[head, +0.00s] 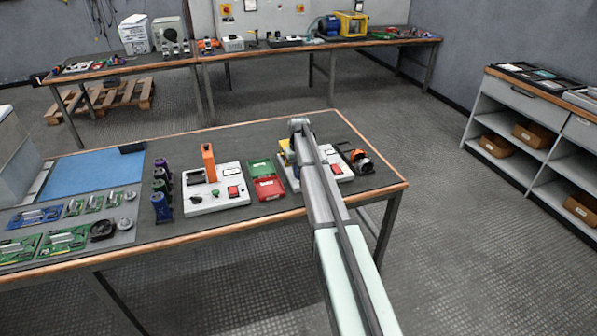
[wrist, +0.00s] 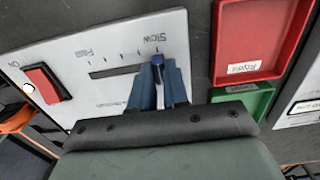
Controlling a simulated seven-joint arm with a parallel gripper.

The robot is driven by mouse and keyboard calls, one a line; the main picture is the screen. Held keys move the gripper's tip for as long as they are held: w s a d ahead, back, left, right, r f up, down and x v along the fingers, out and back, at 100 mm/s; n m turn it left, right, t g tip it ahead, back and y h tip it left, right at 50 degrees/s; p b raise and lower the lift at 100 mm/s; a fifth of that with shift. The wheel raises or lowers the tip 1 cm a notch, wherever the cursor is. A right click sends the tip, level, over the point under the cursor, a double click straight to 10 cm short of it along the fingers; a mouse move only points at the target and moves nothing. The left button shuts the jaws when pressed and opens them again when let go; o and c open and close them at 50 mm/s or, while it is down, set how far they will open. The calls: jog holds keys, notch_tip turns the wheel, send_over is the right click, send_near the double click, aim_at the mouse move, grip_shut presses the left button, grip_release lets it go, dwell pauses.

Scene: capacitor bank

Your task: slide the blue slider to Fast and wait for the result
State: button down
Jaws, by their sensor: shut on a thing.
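The blue slider (wrist: 158,68) stands in a slot of a white control panel (wrist: 120,28) in the wrist view. It is at the end marked "Slow"; the "Fast" label is at the slot's other end, to the left. My gripper (wrist: 161,76) is shut on the slider, with a blue finger on each side of it. In the head view the same panel (head: 346,178) is at the right part of the near bench, and my arm covers the slider and my fingers.
A red bin (wrist: 264,35) and a green bin (wrist: 248,103) lie beside the panel. A second white panel (head: 205,203) with an orange handle stands further left in the head view.

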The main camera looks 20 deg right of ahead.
jog(key=shift+d, duration=0.1)
dwell(0.3)
jog(key=shift+d, duration=4.35)
jog(key=c, duration=1.3)
grip_release()
notch_tip(320, 180, up, 7)
jog(key=shift+r, duration=0.1)
